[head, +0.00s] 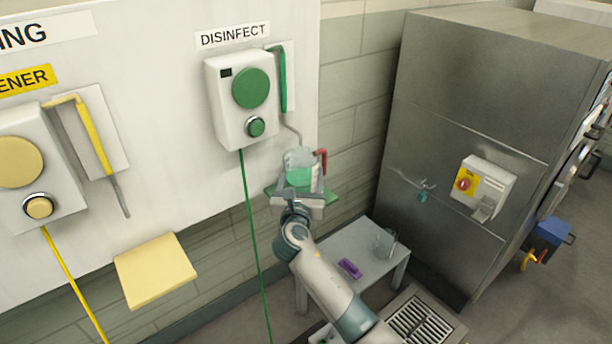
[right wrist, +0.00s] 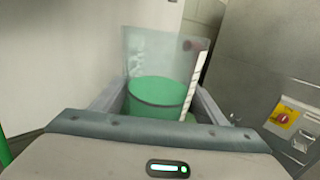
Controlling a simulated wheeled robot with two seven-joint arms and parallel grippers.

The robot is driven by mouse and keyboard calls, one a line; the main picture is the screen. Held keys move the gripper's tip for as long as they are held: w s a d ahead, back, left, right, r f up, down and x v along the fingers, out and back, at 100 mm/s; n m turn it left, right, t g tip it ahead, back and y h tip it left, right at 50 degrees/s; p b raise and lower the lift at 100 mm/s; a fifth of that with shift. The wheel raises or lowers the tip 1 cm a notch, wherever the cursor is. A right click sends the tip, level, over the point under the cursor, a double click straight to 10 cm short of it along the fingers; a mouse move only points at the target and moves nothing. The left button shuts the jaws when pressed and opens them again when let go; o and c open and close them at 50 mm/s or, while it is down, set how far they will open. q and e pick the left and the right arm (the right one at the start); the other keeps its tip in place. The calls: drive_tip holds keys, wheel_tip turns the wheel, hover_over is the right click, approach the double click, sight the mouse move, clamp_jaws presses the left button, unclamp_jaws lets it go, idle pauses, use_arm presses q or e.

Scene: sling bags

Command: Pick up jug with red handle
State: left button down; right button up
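A clear jug with a red handle (head: 321,157) holds green liquid at the green shelf (head: 331,197), under the DISINFECT dispenser. It looks upright. The jug also shows in the right wrist view (right wrist: 160,92), with its handle side to the right. My right gripper (head: 299,189) is at the jug's near side. In the right wrist view its fingers are wide apart, one on each side of the lower jug; I cannot see firm contact. The gripper body hides the jug's base. My left gripper is not in view.
A small grey table (head: 345,248) below carries a clear container (head: 385,241) and a purple item (head: 349,268). A tall steel cabinet (head: 470,130) stands to the right. A yellow shelf (head: 155,270) juts out at left. The green hose (head: 252,240) hangs just left of my arm.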

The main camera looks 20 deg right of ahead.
sight(300, 183)
drive_tip(key=shift+r, duration=0.15)
